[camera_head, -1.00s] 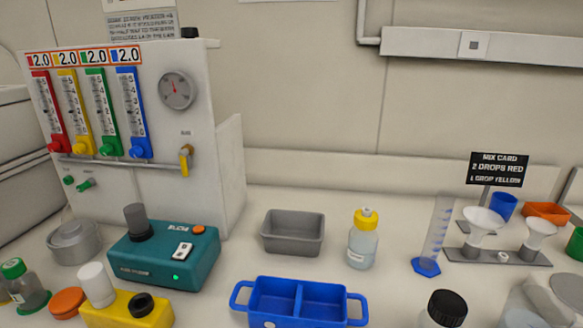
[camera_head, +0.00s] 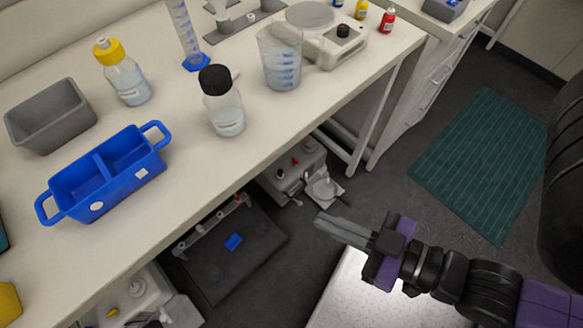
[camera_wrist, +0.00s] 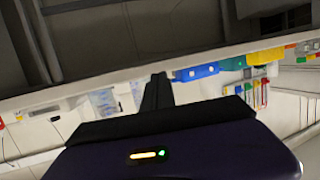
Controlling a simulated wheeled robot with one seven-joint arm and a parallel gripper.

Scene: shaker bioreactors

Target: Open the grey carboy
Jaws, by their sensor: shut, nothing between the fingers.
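I cannot pick out a grey carboy for certain. Under the bench sits a grey unit (camera_head: 292,170) with a red knob and small fittings on top, partly hidden by the bench edge. A pale vessel (camera_head: 130,298) with a yellow part stands under the bench at lower left, also partly hidden. My gripper (camera_head: 322,220) is shut and empty, in the open space in front of the bench, pointing left towards it. In the wrist view my shut fingers (camera_wrist: 157,92) show with the bench beyond them.
The bench holds a grey tub (camera_head: 50,118), a blue two-part caddy (camera_head: 110,175), a yellow-capped bottle (camera_head: 122,72), a black-capped bottle (camera_head: 222,100) and a beaker (camera_head: 280,60). A dark platform (camera_head: 235,262) lies below. A green mat (camera_head: 480,165) covers floor at right.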

